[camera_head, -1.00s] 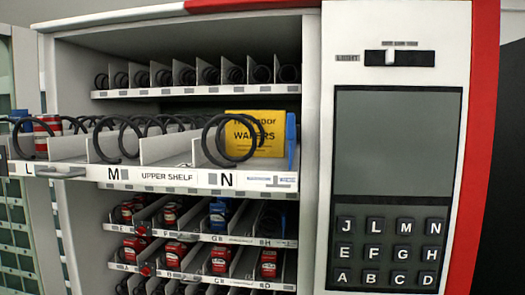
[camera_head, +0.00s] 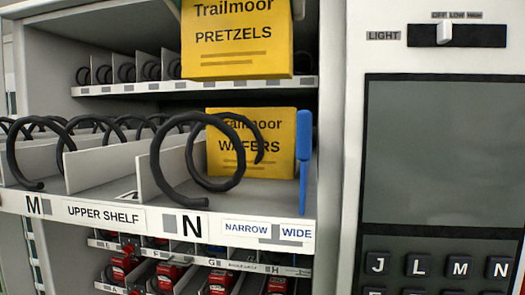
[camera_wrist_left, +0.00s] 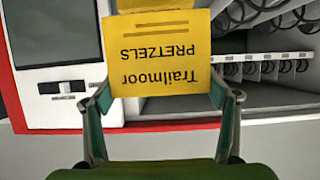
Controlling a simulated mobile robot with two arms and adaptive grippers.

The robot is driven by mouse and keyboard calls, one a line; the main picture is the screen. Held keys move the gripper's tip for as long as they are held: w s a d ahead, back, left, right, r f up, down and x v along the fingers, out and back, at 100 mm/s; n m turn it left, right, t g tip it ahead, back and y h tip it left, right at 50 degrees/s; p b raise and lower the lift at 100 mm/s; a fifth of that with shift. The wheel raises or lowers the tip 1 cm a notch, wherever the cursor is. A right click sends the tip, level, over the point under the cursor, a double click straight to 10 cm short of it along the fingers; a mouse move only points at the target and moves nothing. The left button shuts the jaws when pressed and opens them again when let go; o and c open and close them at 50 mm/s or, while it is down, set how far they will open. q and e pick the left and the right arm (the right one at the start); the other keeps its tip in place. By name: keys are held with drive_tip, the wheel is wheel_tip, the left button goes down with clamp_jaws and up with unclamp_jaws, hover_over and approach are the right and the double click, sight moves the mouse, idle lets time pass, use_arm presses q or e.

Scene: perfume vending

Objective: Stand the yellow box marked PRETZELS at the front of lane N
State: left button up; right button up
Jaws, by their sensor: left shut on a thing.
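The yellow PRETZELS box (camera_head: 237,50) hangs upright at the top of the head view, above lane N, its top cut off. In the left wrist view the same box (camera_wrist_left: 160,70) appears upside down. My left gripper (camera_wrist_left: 158,95) has a finger on each side of it and is shut on it. Lane N (camera_head: 195,224) is on the upper shelf, with a black coil (camera_head: 160,165) at its front. A yellow WAFERS box (camera_head: 270,155) stands behind the coil front. My right gripper is not in view.
A blue upright piece (camera_head: 304,150) stands at lane N's right side, above a WIDE label (camera_head: 297,233). Lane M (camera_head: 35,206) is to the left. A keypad panel (camera_head: 440,265) and a light slider (camera_head: 445,34) are at the right. Red items (camera_head: 170,278) sit on lower shelves.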

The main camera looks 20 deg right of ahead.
sight(232, 55)
use_arm(q)
drive_tip(key=shift+s+a+f, duration=0.6)
drive_tip(key=shift+s+f, duration=0.2)
drive_tip(key=shift+s, duration=0.1)
drive_tip(key=f, duration=0.1)
drive_tip(key=s+f, duration=0.1)
drive_tip(key=shift+a+f, duration=0.35)
drive_tip(key=shift+a, duration=0.05)
drive_tip(key=shift+w+d+f, duration=0.4)
drive_tip(key=shift+w+f, duration=0.1)
drive_tip(key=shift+f, duration=0.15)
drive_tip(key=shift+s+a+f+b, duration=0.1)
drive_tip(key=shift+f+b, duration=0.15)
drive_tip(key=shift+f, duration=0.95)
drive_tip(key=shift+s+a+f+b, duration=0.1)
drive_tip(key=shift+f+b, duration=0.1)
drive_tip(key=shift+f, duration=1)
drive_tip(key=o, duration=1.1)
drive_tip(key=shift+d, duration=0.1)
drive_tip(key=shift+o, duration=0.2)
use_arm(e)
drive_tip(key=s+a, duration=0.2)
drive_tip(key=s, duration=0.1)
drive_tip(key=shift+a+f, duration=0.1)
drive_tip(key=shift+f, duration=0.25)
use_arm(q)
drive_tip(key=shift+r, duration=0.1)
